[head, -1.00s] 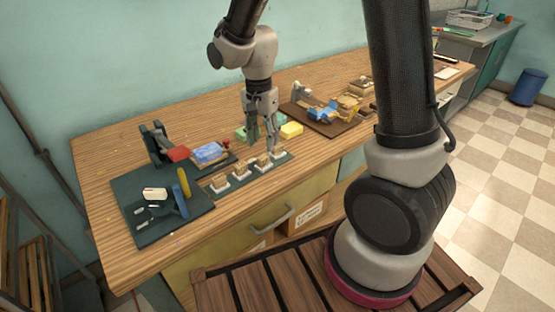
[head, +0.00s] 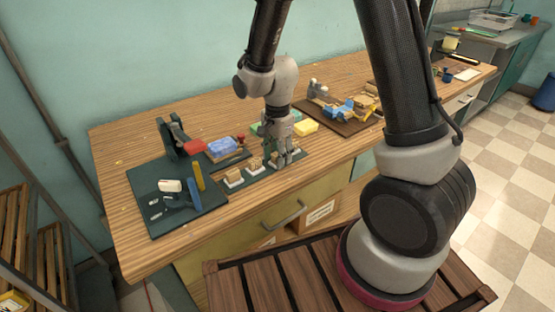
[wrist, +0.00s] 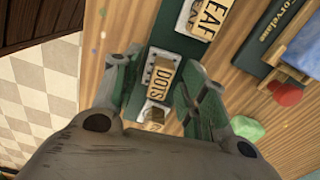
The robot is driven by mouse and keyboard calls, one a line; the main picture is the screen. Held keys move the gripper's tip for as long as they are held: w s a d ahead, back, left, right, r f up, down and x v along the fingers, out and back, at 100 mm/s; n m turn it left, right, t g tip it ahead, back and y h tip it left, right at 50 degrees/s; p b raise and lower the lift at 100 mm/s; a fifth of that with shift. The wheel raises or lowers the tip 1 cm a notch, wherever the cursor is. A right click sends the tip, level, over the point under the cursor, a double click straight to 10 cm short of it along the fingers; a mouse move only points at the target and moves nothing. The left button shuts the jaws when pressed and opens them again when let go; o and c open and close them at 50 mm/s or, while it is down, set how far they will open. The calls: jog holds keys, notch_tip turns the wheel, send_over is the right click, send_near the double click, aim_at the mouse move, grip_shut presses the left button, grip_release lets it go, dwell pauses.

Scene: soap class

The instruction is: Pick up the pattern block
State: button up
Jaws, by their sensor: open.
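Several small wooden blocks on white bases stand in a row on a dark green strip (head: 246,182). In the wrist view one block marked DOTS (wrist: 159,80) lies between the fingers of my gripper (wrist: 160,72). A block marked LEAF (wrist: 211,16) is beyond it, and another block (wrist: 154,116) is nearer the palm, its marking unclear. In the head view my gripper (head: 284,162) points down at the right part of the row and hides blocks there. Two blocks show to its left (head: 234,176). The fingers are open, with no grip visible.
Left of the row is a dark green mat (head: 160,222) with a white block and a blue and yellow tool. Behind are a blue bar (head: 222,146), a red piece (head: 194,147) and a yellow block (head: 306,127). A brown board (head: 345,127) with items lies right.

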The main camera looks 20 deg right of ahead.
grip_shut()
jog(key=shift+r, duration=0.15)
